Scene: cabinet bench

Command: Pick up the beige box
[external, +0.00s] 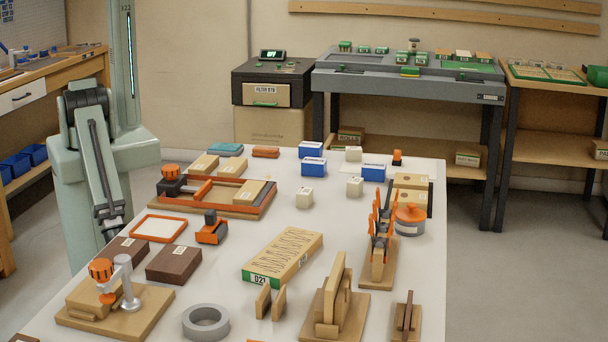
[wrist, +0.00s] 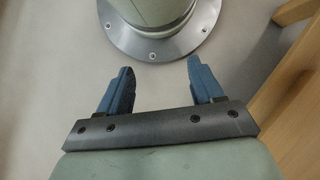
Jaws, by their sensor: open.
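A long beige box (external: 284,255) with printed lettering on top and a green label on its near end lies flat on the middle of the white table, set diagonally. Smaller beige blocks also lie on the table, such as one in an orange-edged tray (external: 249,193). My gripper shows in the wrist view (wrist: 159,66) with its two blue fingers spread wide and nothing between them. It is over the floor near my own round base, away from the box. In the external view my arm is folded at the left, beyond the table edge, and its fingers cannot be made out.
Around the box are a grey ring (external: 206,322), upright wooden pieces (external: 333,301), an orange-topped pot (external: 409,219), an orange clamp (external: 212,229) and dark brown boxes (external: 174,264). Blue-and-white boxes (external: 313,167) stand farther back. Bare table (external: 214,273) lies left of the box.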

